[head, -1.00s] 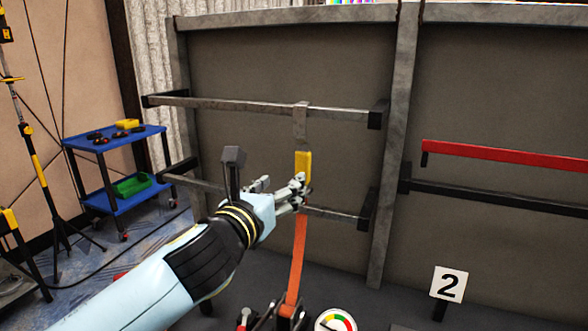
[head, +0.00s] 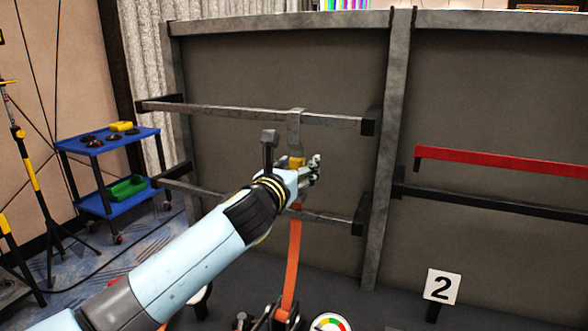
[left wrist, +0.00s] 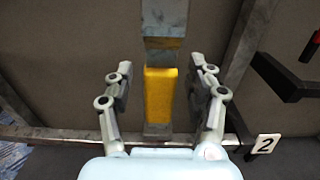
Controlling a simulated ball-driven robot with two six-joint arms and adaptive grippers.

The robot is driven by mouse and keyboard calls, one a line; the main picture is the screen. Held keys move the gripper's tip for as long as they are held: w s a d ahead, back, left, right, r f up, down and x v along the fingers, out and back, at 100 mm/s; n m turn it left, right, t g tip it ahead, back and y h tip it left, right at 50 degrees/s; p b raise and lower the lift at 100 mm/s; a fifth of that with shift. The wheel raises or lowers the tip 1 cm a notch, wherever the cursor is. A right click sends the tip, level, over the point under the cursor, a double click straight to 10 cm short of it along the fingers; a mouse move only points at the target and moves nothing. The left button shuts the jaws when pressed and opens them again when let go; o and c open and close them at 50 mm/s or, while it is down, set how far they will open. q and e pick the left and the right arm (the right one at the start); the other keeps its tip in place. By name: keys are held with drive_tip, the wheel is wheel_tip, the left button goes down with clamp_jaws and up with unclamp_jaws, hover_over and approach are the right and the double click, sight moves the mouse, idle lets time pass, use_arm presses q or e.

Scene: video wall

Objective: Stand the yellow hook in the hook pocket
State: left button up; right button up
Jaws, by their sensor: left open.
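The yellow hook (head: 297,162) hangs upright at the upper rail, with a grey metal strip (head: 295,128) above it and an orange strap (head: 291,262) running down below. My left gripper (head: 308,172) is in front of it and hides most of the yellow part in the head view. In the left wrist view the yellow hook (left wrist: 160,95) stands between the two open fingers of my left gripper (left wrist: 162,75), with a gap on each side. My right gripper is not in view. I cannot make out the hook pocket.
Grey upper (head: 235,113) and lower (head: 327,217) rails cross the wall frame. A red bar (head: 500,161) is at the right. A "2" sign (head: 441,286) and a gauge (head: 331,323) are low in front. A blue cart (head: 108,141) stands at the left.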

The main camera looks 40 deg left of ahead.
sight(296, 151)
use_arm(q)
drive_tip(key=shift+c, duration=0.3)
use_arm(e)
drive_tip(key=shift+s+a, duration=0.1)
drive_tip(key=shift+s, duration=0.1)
use_arm(q)
drive_tip(key=shift+c, duration=1.2)
clamp_jaws()
drive_tip(key=c, duration=0.5)
unclamp_jaws()
drive_tip(key=shift+c, duration=0.2)
clamp_jaws()
drive_tip(key=shift+r, duration=0.1)
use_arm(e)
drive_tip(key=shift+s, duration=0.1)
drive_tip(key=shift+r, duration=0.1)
use_arm(q)
drive_tip(key=shift+r+p, duration=0.55)
drive_tip(key=shift+p, duration=0.15)
drive_tip(key=shift+r+p, duration=1.05)
drive_tip(key=shift+p, duration=0.2)
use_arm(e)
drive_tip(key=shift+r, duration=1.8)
